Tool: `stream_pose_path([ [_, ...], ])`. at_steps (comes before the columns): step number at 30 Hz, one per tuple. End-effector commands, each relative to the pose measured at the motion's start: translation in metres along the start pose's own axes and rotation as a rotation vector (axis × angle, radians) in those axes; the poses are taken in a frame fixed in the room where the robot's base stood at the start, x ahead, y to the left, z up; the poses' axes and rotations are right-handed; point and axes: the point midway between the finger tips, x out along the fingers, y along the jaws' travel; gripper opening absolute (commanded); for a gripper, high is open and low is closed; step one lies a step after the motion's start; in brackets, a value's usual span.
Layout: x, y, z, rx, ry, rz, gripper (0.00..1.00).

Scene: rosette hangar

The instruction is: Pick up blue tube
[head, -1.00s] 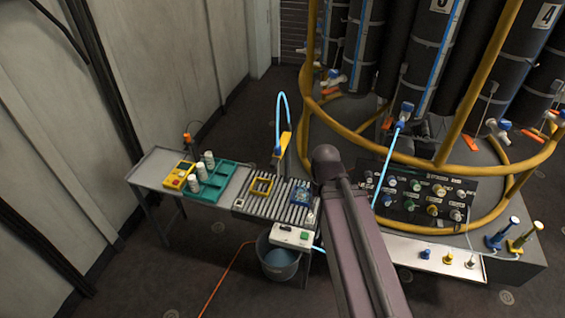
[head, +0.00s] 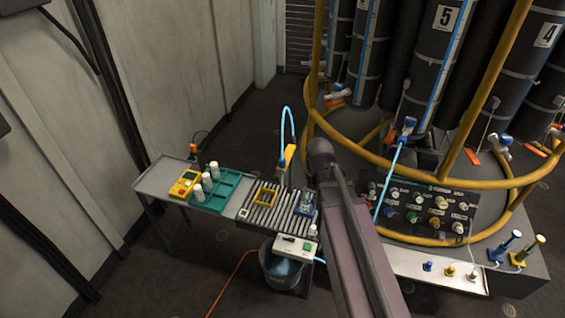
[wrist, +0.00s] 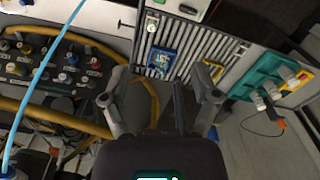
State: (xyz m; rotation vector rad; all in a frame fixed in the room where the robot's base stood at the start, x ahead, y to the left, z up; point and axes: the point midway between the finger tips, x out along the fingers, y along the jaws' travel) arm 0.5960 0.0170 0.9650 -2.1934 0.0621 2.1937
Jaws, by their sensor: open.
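A light-blue tube (head: 391,178) runs from a blue-handled fitting on the tall drum rig down past a panel of coloured knobs. It also crosses the left of the wrist view (wrist: 43,70). Another light-blue tube (head: 293,121) arches above the table, beside an upright yellow piece (head: 288,156). I cannot tell whether the two join. My gripper (wrist: 160,86) is open and empty in the wrist view, with the tube well to its left.
The table (head: 160,180) carries a teal rack (head: 225,186) with white bottles, a yellow device (head: 184,184), a yellow frame (head: 264,196) and a blue part (head: 305,204) on rollers. A bucket (head: 283,268) stands below. Yellow pipe hoops (head: 440,183) surround the rig.

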Motion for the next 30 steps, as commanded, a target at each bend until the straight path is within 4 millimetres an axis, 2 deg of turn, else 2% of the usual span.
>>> stream_pose_path([
  [1,-0.018,-0.008,-0.024,0.012,0.0,0.0,0.78],
  [3,-0.031,-0.017,-0.047,0.034,0.0,0.0,0.78],
  [12,-0.084,-0.063,-0.141,0.132,0.0,-0.001,0.78],
  [15,-0.097,-0.077,-0.166,0.16,0.0,-0.001,0.78],
  [21,-0.111,-0.095,-0.193,0.196,0.0,-0.001,0.78],
  [30,-0.111,-0.098,-0.196,0.205,0.0,-0.001,0.78],
])
